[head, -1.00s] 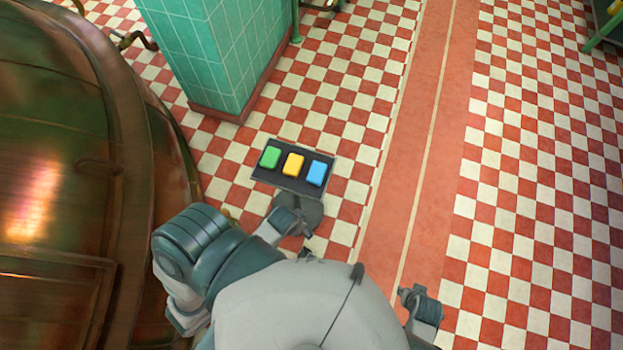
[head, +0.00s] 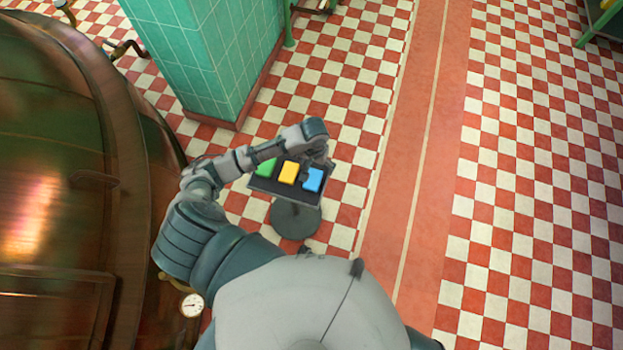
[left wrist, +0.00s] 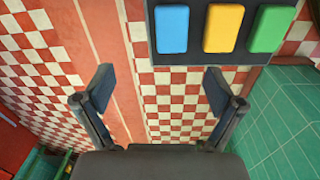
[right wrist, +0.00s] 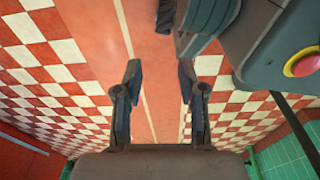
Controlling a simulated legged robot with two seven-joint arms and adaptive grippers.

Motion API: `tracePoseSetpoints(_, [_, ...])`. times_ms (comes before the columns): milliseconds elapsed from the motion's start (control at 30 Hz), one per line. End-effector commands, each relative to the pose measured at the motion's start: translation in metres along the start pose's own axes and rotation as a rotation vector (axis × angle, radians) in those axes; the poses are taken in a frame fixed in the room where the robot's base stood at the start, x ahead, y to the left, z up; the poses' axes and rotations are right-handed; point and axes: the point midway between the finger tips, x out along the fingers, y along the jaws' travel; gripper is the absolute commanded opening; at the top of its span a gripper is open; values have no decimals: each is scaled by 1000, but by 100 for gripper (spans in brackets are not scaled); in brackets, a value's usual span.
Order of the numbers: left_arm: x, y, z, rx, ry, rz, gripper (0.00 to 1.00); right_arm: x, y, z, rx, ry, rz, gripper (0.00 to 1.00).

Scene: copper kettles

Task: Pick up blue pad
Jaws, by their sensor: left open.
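The blue pad (head: 313,180) lies at the right end of a dark tray (head: 262,185), beside the yellow pad (head: 289,173) and the partly covered green pad (head: 266,168). My left gripper (head: 318,160) is open and empty, above the tray's far right side near the blue pad. In the left wrist view the blue pad (left wrist: 172,28) is at the top, beyond the open fingers (left wrist: 160,90), with nothing between them. My right gripper (right wrist: 160,85) is open and empty in its wrist view, with bare floor beyond. The head view does not show it.
The tray stands on a round dark base (head: 295,219). A large copper kettle (head: 60,180) fills the left side, with a gauge (head: 192,305) near it. A green tiled pillar (head: 205,60) stands behind. The checkered floor (head: 530,200) to the right is clear.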

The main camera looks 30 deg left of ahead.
Motion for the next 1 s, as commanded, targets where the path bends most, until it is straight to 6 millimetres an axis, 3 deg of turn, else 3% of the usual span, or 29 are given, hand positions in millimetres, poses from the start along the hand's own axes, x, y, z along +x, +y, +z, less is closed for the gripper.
tracePoseSetpoints(100, [-10,-14,-15,-69,-14,-33,94,15,1,21,-2,-12,-3,40])
tracePoseSetpoints(200, [-5,-19,-19,-95,-21,-42,94,18,1,24,-2,-11,-4,40])
tracePoseSetpoints(600, [86,-26,-17,-95,-26,-37,94,-1,0,-21,5,9,2,40])
tracePoseSetpoints(1000, [128,-27,-22,-95,-22,-40,94,-20,3,-46,9,22,-1,40])
